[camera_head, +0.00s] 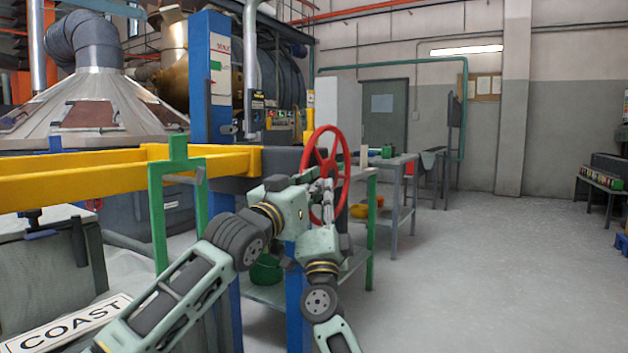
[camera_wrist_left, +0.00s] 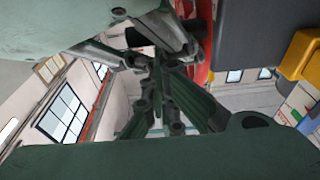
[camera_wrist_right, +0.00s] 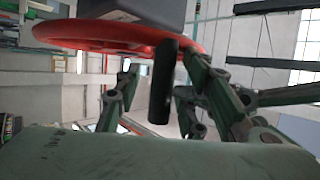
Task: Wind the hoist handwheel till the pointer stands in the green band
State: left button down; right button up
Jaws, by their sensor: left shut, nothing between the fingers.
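The red hoist handwheel (camera_head: 318,150) stands upright at the end of the yellow beam, seen nearly edge-on. A black handle (camera_wrist_right: 161,85) sticks out from its rim (camera_wrist_right: 85,36) in the right wrist view. My right gripper (camera_wrist_right: 160,68) is open, with its fingers on either side of the handle and gaps visible. My left gripper (camera_wrist_left: 160,65) is shut and empty beside the red wheel (camera_wrist_left: 203,45). A scale plate (camera_head: 220,68) with a small green patch is on the blue post (camera_head: 198,80). I cannot make out the pointer's place on it.
The yellow beam (camera_head: 80,182) and a green frame (camera_head: 158,215) lie left of my arms. A bench (camera_head: 385,161) stands behind the wheel. A green bucket (camera_head: 266,270) sits on a low shelf below.

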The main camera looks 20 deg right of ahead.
pick_arm(q)
jog(key=shift+w+f, duration=0.1)
jog(key=shift+f, duration=0.3)
